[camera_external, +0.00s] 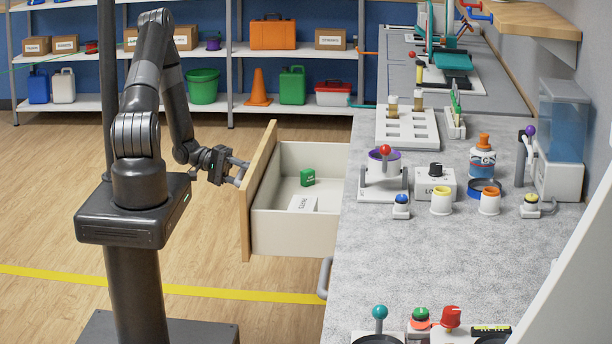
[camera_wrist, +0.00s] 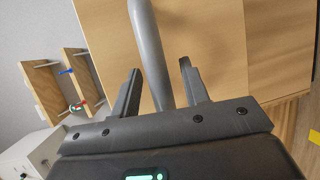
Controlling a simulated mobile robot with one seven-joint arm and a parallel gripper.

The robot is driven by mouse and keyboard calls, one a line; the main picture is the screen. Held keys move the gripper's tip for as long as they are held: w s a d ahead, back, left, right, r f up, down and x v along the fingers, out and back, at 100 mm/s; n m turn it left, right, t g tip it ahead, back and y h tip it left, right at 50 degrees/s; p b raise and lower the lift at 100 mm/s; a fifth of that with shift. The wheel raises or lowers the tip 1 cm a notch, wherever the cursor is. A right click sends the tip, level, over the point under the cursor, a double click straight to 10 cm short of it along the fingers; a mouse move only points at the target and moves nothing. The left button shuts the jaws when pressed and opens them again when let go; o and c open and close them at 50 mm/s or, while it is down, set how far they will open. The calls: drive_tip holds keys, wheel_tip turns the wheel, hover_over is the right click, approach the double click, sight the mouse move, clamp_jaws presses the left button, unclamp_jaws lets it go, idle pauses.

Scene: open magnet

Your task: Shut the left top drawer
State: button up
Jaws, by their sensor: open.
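The open drawer (camera_external: 296,232) sticks out to the left from under the grey counter, with a wooden front panel (camera_external: 257,195) and pale inside walls. It holds a green box (camera_external: 308,177) and a white box (camera_external: 302,203). My gripper (camera_external: 240,171) is at the outer face of the front panel, by its handle. In the wrist view the grey bar handle (camera_wrist: 150,50) passes between the two spread fingers of my gripper (camera_wrist: 160,70), with a visible gap to each finger. The wooden front panel (camera_wrist: 215,50) lies behind the handle.
The grey counter (camera_external: 400,260) to the right carries several lab items. Another grey handle (camera_external: 324,278) shows below the counter edge, nearer the camera. Shelves (camera_external: 270,104) with boxes and jugs stand at the back. The wooden floor (camera_external: 215,250) left of the drawer is clear.

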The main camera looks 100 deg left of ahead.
drive_tip(key=shift+c, duration=0.3)
clamp_jaws()
drive_tip(key=w, duration=2.9)
drive_tip(key=shift+c, duration=1.1)
unclamp_jaws()
drive_tip(key=shift+o, duration=1.4)
drive_tip(key=shift+s, duration=0.1)
